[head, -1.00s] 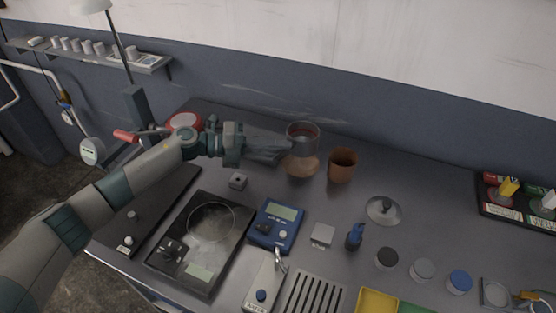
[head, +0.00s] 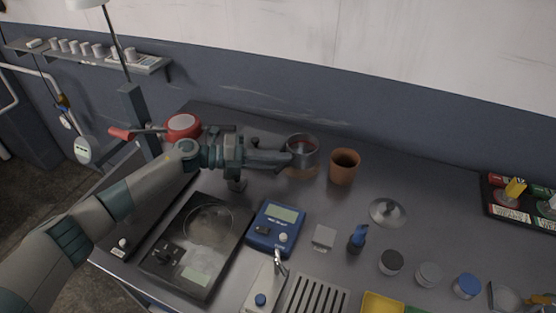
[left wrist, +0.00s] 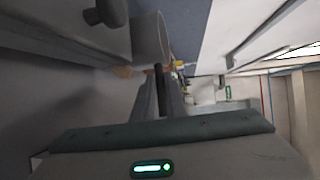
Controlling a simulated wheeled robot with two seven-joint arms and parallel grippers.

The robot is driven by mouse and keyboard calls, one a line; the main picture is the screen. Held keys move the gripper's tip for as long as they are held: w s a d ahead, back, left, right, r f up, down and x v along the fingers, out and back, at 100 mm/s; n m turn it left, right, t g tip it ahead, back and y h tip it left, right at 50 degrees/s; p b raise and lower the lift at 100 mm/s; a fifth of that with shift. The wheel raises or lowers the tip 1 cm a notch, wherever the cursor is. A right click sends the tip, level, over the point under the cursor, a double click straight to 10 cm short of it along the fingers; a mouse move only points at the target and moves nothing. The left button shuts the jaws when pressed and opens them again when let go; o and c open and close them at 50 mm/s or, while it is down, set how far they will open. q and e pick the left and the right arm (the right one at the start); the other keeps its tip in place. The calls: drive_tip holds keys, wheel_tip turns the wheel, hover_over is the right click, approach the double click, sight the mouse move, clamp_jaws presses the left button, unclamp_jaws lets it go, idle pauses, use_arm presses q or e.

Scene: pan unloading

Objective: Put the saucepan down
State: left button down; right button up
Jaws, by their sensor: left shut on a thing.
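The pan looks upright, directly over a round tan mat (head: 300,174), of which only the front edge shows. I cannot tell whether the pan touches it. In the left wrist view the pan (left wrist: 150,38) shows as a grey cylinder beyond the dark handle (left wrist: 159,76). My right gripper is not in view.
A brown pot (head: 344,166) stands close right of the pan. A glass lid (head: 388,212) lies farther right. A black hotplate (head: 195,250) and a blue meter (head: 275,228) are in front. A red round object (head: 183,125) is behind my arm.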

use_arm(q)
drive_tip(key=shift+s+f+b, duration=0.1)
drive_tip(key=shift+f+b, duration=0.25)
drive_tip(key=shift+f, duration=0.15)
